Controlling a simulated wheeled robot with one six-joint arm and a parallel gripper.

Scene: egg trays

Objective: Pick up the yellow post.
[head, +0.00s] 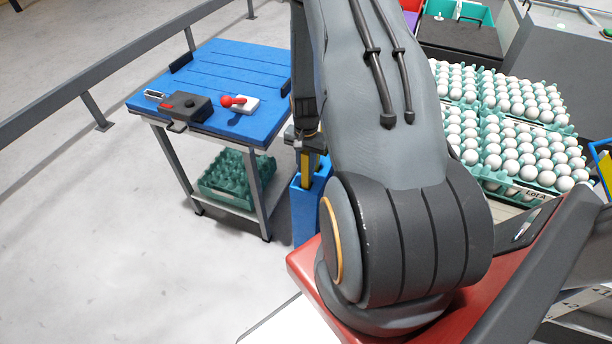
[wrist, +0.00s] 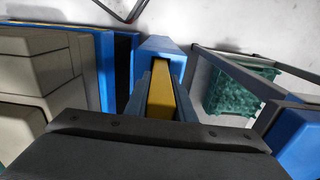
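The yellow post (wrist: 161,92) is upright and lies between the two fingers of my gripper (wrist: 162,85) in the wrist view. The fingers lie close against both its sides, with no clear gap, so my gripper looks shut on it. In the head view a strip of the yellow post (head: 305,168) shows below my gripper (head: 307,145), at the top of a tall blue holder (head: 307,215). The holder also shows in the wrist view (wrist: 160,46). The post's lower end is hidden, and my arm covers part of the area.
A blue-topped cart (head: 225,65) stands to the left, with a control box (head: 186,105), a red-knobbed device (head: 240,103) and green trays (head: 237,172) on its lower shelf. Trays of white eggs (head: 515,140) are at the right. Floor at the left is clear.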

